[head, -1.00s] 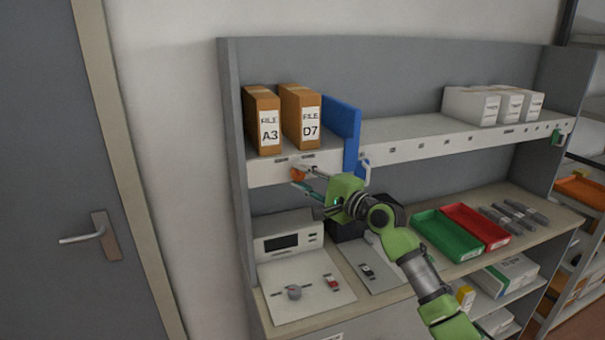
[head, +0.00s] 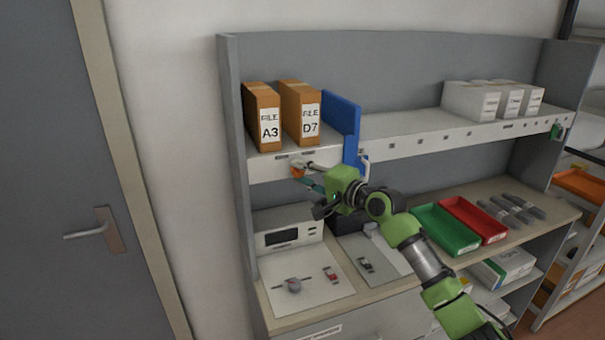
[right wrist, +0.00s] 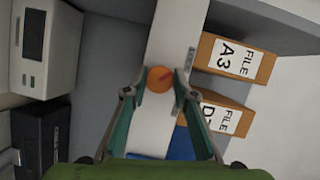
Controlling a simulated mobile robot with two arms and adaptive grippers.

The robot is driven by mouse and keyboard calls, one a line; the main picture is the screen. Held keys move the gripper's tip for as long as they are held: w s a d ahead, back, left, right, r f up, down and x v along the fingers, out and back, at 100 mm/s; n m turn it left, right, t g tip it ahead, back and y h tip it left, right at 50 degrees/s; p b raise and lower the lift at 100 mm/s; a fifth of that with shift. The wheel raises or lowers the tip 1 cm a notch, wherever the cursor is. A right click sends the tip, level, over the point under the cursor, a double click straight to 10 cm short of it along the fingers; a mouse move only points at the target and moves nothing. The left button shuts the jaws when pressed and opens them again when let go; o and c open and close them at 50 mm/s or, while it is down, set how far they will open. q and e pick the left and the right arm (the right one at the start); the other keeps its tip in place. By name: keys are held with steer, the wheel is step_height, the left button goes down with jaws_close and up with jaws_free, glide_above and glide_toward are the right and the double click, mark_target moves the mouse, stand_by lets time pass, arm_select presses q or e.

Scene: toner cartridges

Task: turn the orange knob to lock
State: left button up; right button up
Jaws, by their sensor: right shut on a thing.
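The orange knob (head: 298,170) is on the front edge of the upper shelf, below the file boxes. It also shows in the right wrist view (right wrist: 159,79) as a round orange knob with a darker red mark, between the fingertips. My right gripper (head: 301,171) is at the knob, with its fingers reaching to it from the right. In the right wrist view the fingertips (right wrist: 160,90) sit on both sides of the knob, shut on it. The fingers hide part of the knob in the head view. My left gripper is not in view.
File boxes A3 (head: 262,118) and D7 (head: 301,112) stand above the knob, beside a blue divider (head: 343,125). A white device (head: 287,228) is below. Green (head: 445,232) and red (head: 474,220) trays lie on the counter at right.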

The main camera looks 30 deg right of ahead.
steer(key=o, duration=1.1)
steer(key=s, duration=0.4)
steer(key=s+d, duration=0.1)
steer(key=s, duration=0.3)
steer(key=s+r, duration=0.1)
steer(key=s, duration=0.2)
steer(key=shift+s+d, duration=0.4)
